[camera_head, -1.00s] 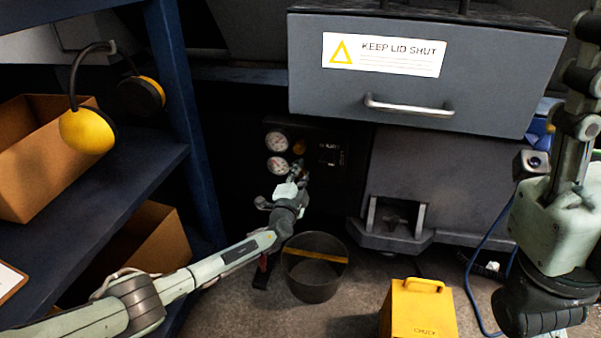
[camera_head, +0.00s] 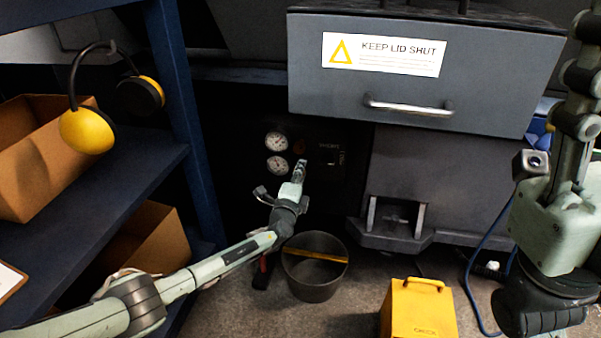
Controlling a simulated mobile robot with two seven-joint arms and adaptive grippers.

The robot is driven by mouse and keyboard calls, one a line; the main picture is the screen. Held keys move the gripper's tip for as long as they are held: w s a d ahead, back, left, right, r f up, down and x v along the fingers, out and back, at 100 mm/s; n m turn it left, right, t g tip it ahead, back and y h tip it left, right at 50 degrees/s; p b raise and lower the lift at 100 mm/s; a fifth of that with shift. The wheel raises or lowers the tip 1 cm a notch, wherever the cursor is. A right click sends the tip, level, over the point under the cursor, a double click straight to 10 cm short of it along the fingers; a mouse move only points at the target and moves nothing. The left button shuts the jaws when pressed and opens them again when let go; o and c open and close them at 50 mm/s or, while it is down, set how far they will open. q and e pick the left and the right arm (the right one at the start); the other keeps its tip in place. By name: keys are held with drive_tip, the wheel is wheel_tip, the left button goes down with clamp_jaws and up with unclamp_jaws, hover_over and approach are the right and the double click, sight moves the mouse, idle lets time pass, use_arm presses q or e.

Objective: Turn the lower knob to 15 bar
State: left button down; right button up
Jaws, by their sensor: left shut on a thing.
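Two round white gauges sit one above the other on a dark panel under the grey machine. The upper gauge (camera_head: 276,142) and the lower gauge (camera_head: 277,167) are too small to read. My left gripper (camera_head: 299,166) reaches up to the panel just right of the lower gauge. It is shut on the lower knob, which its fingers hide. A small reddish upper knob (camera_head: 299,147) shows just above the fingertips. My right arm is at the right edge, and its gripper is out of the picture.
A dark bucket (camera_head: 312,290) and a yellow box (camera_head: 417,312) stand on the floor below. A grey drawer (camera_head: 420,75) with a handle overhangs the panel on the right. A blue shelf (camera_head: 90,200) with cartons and ear defenders stands left.

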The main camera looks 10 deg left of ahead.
use_arm(q)
drive_tip(key=shift+f+m, duration=0.1)
drive_tip(key=shift+m, duration=1.5)
drive_tip(key=c, duration=1.2)
unclamp_jaws()
drive_tip(key=shift+s, duration=0.1)
drive_tip(key=s, duration=1.2)
drive_tip(key=shift+w, duration=0.1)
